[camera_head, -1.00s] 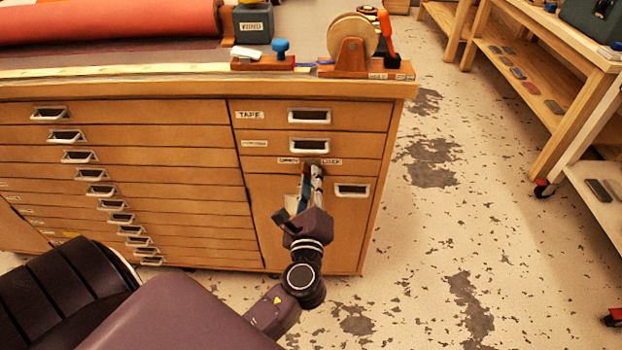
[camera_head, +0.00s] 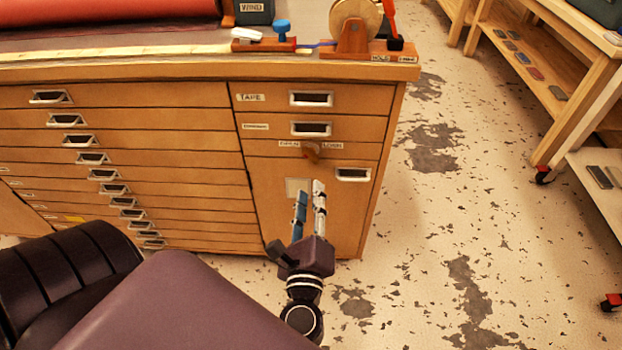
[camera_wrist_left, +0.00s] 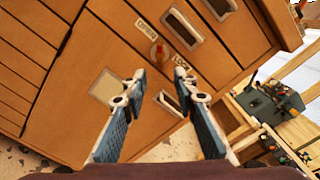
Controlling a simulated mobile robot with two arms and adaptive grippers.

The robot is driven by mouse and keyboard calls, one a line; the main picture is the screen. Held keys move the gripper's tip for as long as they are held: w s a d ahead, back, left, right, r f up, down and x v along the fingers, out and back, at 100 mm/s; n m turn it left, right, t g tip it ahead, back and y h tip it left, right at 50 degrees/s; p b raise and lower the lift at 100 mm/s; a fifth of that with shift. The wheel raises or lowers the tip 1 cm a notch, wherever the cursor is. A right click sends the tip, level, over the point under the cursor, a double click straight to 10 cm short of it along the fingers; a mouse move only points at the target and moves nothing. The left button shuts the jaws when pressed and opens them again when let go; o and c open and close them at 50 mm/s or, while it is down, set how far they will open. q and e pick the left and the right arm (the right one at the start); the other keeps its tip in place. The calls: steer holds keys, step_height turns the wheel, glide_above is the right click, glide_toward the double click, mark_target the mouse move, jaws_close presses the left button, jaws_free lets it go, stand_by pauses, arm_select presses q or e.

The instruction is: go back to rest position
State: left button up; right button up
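My left gripper (camera_head: 309,192) is in front of the wooden drawer cabinet (camera_head: 378,122), its fingers parted with nothing between them. In the left wrist view the gripper (camera_wrist_left: 160,94) also shows open, its two blue-padded fingers pointing at the cabinet front. A small orange-red latch knob (camera_head: 311,153) sits between the OPEN and LOCK labels, beyond the fingertips and apart from them. The knob (camera_wrist_left: 159,52) shows in the wrist view too. The cabinet door and drawers look shut. My right gripper is in neither view.
A tape dispenser (camera_head: 351,39) and a blue-knobbed tool (camera_head: 282,30) stand on the cabinet top's edge. A red roll (camera_head: 110,10) lies at the back left. A wooden shelf bench (camera_head: 560,95) stands at the right. The speckled floor between is clear.

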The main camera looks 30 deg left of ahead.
arm_select(q)
steer(key=shift+v, duration=0.85)
